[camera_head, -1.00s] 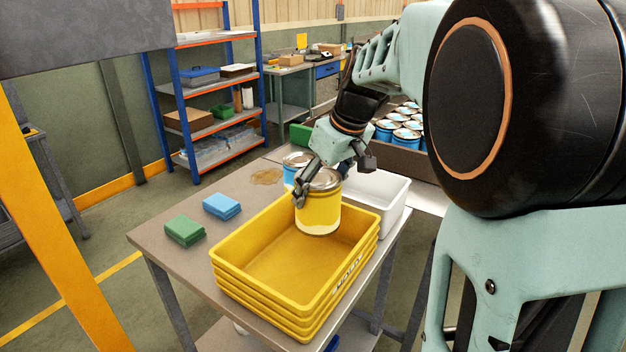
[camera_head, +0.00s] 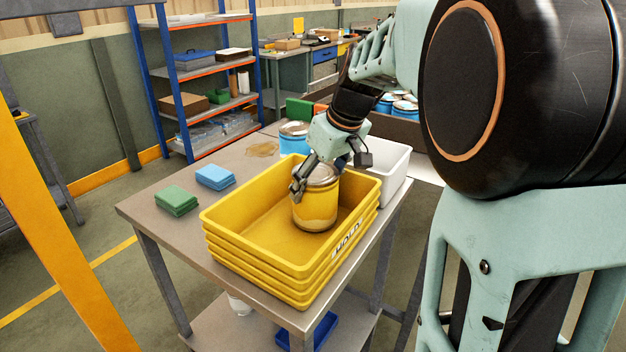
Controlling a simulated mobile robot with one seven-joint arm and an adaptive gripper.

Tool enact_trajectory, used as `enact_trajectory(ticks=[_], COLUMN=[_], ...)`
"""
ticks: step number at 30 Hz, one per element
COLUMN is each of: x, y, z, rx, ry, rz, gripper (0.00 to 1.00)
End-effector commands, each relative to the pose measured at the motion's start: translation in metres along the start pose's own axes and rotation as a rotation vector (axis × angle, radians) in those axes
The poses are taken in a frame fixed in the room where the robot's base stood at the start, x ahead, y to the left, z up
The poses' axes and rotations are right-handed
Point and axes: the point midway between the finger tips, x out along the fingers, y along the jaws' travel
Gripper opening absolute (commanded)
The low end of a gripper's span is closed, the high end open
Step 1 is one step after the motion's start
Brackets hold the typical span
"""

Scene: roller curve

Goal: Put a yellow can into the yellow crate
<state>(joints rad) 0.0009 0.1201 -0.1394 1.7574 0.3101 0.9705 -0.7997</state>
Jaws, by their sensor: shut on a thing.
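The yellow can (camera_head: 316,207), with a metal lid, is upright inside the yellow crate (camera_head: 258,262), towards its back right. Whether its base touches the crate floor I cannot tell for certain. My gripper (camera_head: 316,178) is shut on the can near its rim, with one finger showing on the left side. The other finger is mostly hidden behind the can and my wrist. The crate is the top one of a stack on the grey table (camera_head: 150,210), and the rest of its floor looks empty.
A white crate (camera_head: 392,172) stands behind the yellow one on the right. A blue can (camera_head: 294,140) stands at the back. Green pads (camera_head: 177,200) and blue pads (camera_head: 215,177) lie at the left. More blue cans (camera_head: 402,106) sit in a dark container behind.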

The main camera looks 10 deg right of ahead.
Motion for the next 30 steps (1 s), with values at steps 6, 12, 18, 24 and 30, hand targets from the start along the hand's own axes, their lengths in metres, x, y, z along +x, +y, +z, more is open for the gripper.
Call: enact_trajectory(ticks=[6,12,18,24,30], x=[-0.001,-0.001,0.0,-0.001,-0.012], y=[0.0,0.0,0.0,0.0,0.0], z=[-0.001,0.0,0.0,0.0,-0.005], rx=[0.0,0.0,0.0,0.001,0.0], ry=[0.001,0.001,-0.001,-0.001,0.0], rz=[0.0,0.0,0.0,0.0,0.001], gripper=[0.78,0.9,0.9,0.9,0.9])
